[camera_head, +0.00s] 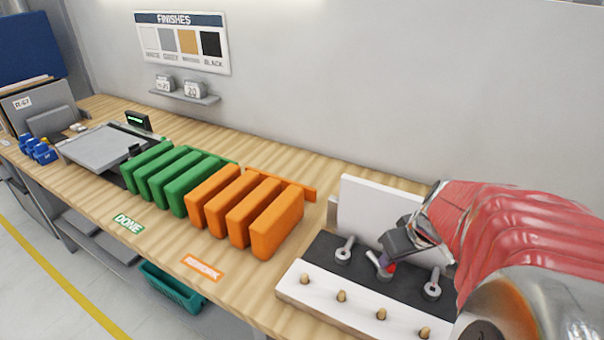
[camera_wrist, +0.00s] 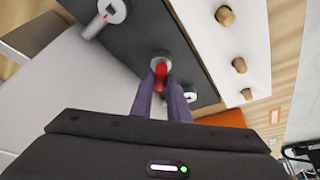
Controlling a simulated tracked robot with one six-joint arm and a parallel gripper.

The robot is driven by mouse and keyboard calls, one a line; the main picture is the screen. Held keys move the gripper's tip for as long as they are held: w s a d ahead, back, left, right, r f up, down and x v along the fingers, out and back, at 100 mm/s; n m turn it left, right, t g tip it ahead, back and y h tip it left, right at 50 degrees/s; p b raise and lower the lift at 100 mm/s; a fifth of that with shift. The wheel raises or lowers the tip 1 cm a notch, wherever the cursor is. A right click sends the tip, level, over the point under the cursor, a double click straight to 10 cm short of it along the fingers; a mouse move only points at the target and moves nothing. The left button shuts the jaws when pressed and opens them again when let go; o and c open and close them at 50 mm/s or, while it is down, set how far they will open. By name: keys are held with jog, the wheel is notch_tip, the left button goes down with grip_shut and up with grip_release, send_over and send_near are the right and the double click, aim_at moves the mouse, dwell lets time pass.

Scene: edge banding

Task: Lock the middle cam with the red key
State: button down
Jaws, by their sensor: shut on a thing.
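My gripper (camera_head: 392,258) is shut on the red key (camera_wrist: 160,74), with one dark finger on each side of it in the wrist view (camera_wrist: 161,84). The key's end is at the round grey head of the middle cam (camera_wrist: 160,57) and appears to touch it; whether it is fully seated cannot be told. In the head view the middle cam (camera_head: 378,262) has its lever pointing up and left. The left cam (camera_head: 344,250) and right cam (camera_head: 433,286) have levers pointing up and right. In the wrist view one finger partly hides the left cam (camera_wrist: 190,95).
The cams sit on a black strip (camera_head: 312,254) between an upright white panel (camera_head: 365,212) and a white front board (camera_head: 320,308) with several wooden pegs. Orange dividers (camera_head: 276,222) and green dividers (camera_head: 187,185) stand to the left. The bench front between the labels is clear.

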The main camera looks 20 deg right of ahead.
jog(key=shift+m, duration=0.4)
jog(key=shift+h, duration=0.3)
jog(key=shift+w+a+m+h, duration=0.1)
jog(key=shift+m+h, duration=0.4)
jog(key=shift+m, duration=0.9)
jog(key=shift+m+g, duration=0.3)
jog(key=shift+m, duration=0.5)
jog(key=shift+w+a+m+g+h, duration=0.15)
jog(key=shift+m+g+h, duration=0.45)
jog(key=shift+m, duration=1)
jog(key=shift+m+h, duration=0.4)
jog(key=shift+m, duration=0.6)
jog(key=shift+r, duration=0.25)
jog(key=shift+r, duration=0.35)
